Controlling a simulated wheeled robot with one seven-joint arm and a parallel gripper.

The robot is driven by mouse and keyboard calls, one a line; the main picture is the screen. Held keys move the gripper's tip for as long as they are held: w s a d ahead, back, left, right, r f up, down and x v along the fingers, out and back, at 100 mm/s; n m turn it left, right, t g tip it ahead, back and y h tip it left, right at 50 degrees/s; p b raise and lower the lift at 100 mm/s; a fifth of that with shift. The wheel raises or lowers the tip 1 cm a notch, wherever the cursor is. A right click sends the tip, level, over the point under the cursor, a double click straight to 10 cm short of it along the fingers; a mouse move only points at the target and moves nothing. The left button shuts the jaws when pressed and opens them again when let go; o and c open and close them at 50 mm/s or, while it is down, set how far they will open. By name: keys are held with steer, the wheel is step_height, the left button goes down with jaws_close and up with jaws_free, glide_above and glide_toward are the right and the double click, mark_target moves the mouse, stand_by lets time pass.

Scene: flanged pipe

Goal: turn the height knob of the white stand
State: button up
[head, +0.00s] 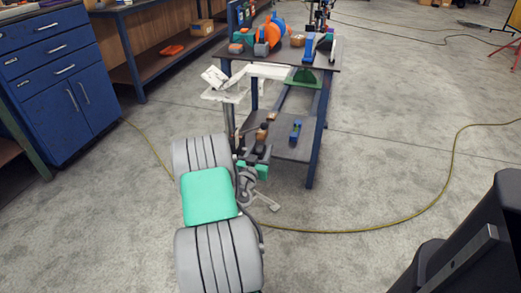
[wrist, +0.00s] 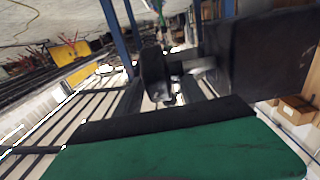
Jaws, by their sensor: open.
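The white stand (head: 226,94) is left of the workbench in the head view, with a pale top on a grey upright post. Its lower post is partly hidden by my arm, and a pale foot (head: 265,201) shows on the floor. My gripper (head: 258,149) is dark with green parts, close beside the post on its right. The height knob cannot be made out in the head view. In the wrist view my gripper (wrist: 194,70) is open, with dark parts either side of a blurred pale metal piece (wrist: 190,66). I cannot tell whether that piece belongs to the stand.
The workbench (head: 334,60) right of the stand carries an orange and blue machine (head: 270,32). Its lower shelf (head: 298,150) holds small items, including a blue one (head: 295,130). A blue cabinet (head: 60,85) stands left. A yellow cable (head: 400,228) crosses open floor.

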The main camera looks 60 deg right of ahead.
steer(key=shift+c, duration=0.4)
jaws_close()
